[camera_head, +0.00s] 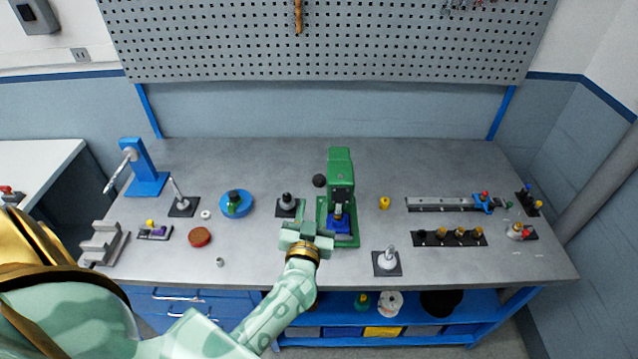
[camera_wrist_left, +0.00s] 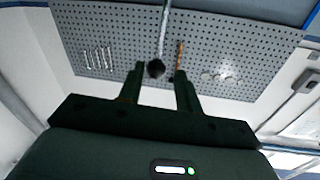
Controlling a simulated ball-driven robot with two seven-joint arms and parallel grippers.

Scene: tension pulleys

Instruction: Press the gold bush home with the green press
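The green press (camera_head: 341,166) stands upright mid-bench with a blue fixture (camera_head: 340,224) on its base. A small part sits under the ram at the fixture; I cannot tell whether it is the gold bush. A small yellow-gold cylinder (camera_head: 384,202) stands on the bench right of the press. The press's black ball knob (camera_head: 319,181) is at its left side. My left gripper (camera_head: 307,232) is in front of the press, apart from the knob. In the wrist view its two fingers (camera_wrist_left: 158,85) are spread, with a black ball (camera_wrist_left: 155,69) showing beyond and between them. My right gripper is not in view.
A dark post on a plate (camera_head: 287,203) stands left of the press. A post on a black plate (camera_head: 386,262) is front right. A black rack (camera_head: 449,238) with gold-topped parts lies further right. A blue round fixture (camera_head: 236,204) and red disc (camera_head: 200,237) lie left.

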